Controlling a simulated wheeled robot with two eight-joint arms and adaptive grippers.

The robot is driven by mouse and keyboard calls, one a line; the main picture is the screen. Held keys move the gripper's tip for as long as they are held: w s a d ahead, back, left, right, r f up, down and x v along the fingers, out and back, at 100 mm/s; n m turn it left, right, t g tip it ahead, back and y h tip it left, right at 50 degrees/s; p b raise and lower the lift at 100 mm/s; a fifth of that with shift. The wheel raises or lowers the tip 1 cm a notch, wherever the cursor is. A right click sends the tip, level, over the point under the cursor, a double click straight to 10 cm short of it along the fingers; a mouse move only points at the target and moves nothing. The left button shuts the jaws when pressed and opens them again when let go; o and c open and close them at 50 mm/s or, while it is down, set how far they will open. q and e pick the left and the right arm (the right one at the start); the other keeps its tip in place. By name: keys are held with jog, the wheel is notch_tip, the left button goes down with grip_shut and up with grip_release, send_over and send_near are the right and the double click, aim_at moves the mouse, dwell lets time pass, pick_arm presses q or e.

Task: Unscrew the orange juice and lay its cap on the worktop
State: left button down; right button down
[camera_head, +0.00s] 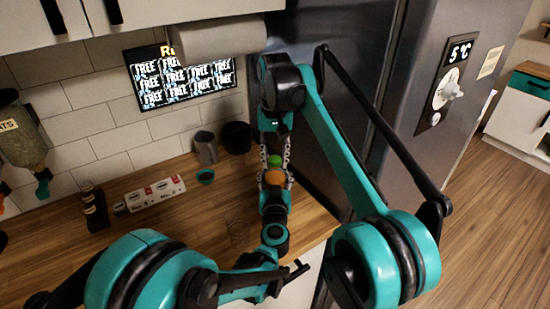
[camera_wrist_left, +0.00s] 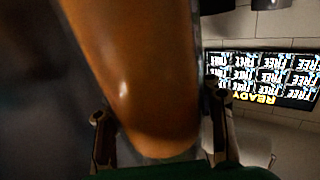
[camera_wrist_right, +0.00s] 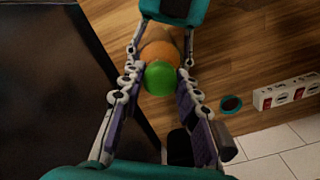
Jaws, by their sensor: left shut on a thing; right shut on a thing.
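The orange juice bottle (camera_head: 276,178) has an orange body and a green cap (camera_head: 275,161). It is held above the worktop (camera_head: 215,205) near the fridge. My left gripper (camera_head: 275,189) comes from the front and is shut on the bottle's body, which fills much of the left wrist view (camera_wrist_left: 150,80). My right gripper (camera_head: 274,158) comes from the far side and is shut on the cap, one finger on each side. In the right wrist view the green cap (camera_wrist_right: 160,78) covers part of the orange body (camera_wrist_right: 162,52). Whether cap and bottle touch cannot be told.
A grey cup (camera_head: 205,148) and a black container (camera_head: 236,138) stand at the back. A teal round piece (camera_head: 205,176), a white power strip (camera_head: 155,194) and small dark bottles (camera_head: 94,205) are to the left. The fridge (camera_head: 340,90) bounds the right. The middle worktop is mostly clear.

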dwell(0.9)
jog(key=c, duration=1.1)
grip_release()
jog(key=shift+r, duration=0.1)
notch_tip(320, 180, up, 4)
jog(key=shift+r, duration=0.15)
jog(key=shift+c, duration=0.5)
notch_tip(320, 180, up, 2)
jog(key=m, duration=0.3)
jog(key=shift+w+r+m, duration=0.1)
jog(key=shift+m, duration=0.3)
jog(key=shift+r+m, duration=0.55)
jog(key=shift+m, duration=0.95)
jog(key=shift+f, duration=3.9)
